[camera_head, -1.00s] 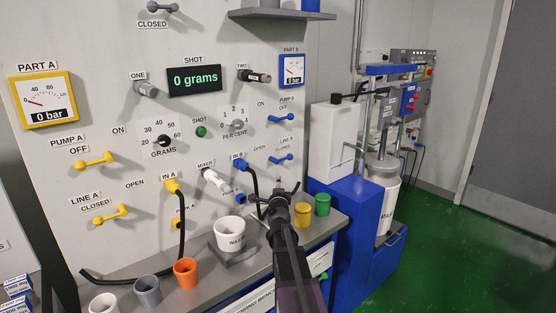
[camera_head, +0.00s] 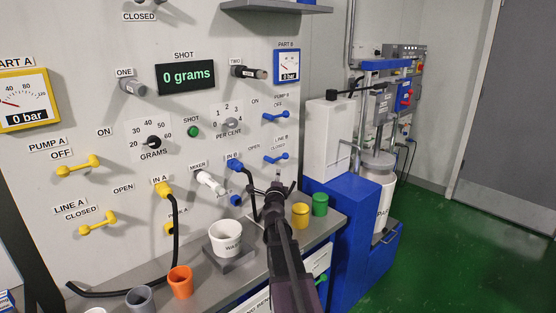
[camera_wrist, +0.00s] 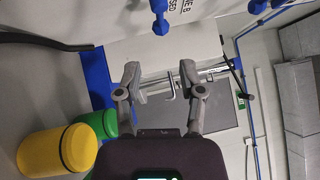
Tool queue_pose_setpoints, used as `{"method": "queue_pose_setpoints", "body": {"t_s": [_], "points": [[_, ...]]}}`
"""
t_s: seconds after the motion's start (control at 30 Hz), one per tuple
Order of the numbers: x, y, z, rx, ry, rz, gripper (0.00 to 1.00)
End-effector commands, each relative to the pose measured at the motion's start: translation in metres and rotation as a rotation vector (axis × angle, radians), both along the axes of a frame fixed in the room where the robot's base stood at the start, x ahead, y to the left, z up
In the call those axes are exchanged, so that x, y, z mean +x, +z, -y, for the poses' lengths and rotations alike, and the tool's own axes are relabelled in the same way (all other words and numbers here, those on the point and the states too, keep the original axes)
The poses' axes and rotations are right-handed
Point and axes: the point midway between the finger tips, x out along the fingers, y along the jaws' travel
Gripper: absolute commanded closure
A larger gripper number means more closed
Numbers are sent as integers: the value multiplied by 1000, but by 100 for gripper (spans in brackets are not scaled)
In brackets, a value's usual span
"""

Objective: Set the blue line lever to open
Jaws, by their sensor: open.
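The blue LINE B lever (camera_head: 276,158) is on the panel, below the blue PUMP B lever (camera_head: 275,117). Its OPEN label (camera_head: 254,147) is to the left and its CLOSED label sits just above it; the lever lies nearly level, under CLOSED. In the wrist view a blue lever (camera_wrist: 159,16) hangs at the top edge, partly cut off, beside a label ending in "SED". My gripper (camera_head: 279,184) is open and empty, just below the LINE B lever in the picture, not touching it. Its two fingers stand apart in the wrist view (camera_wrist: 160,75).
A black hose from the blue IN B fitting (camera_head: 236,166) hangs just left of my gripper. A yellow cup (camera_head: 300,216) and a green cup (camera_head: 320,204) stand right of my arm. A white waste cup (camera_head: 226,237) stands left. A white tank (camera_head: 331,138) rises at right.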

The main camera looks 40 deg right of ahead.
Motion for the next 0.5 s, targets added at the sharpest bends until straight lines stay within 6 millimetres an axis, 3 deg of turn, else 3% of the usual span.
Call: {"method": "queue_pose_setpoints", "body": {"t_s": [0.5], "points": [[43, 8, 35, 0, 2, 0, 49]]}}
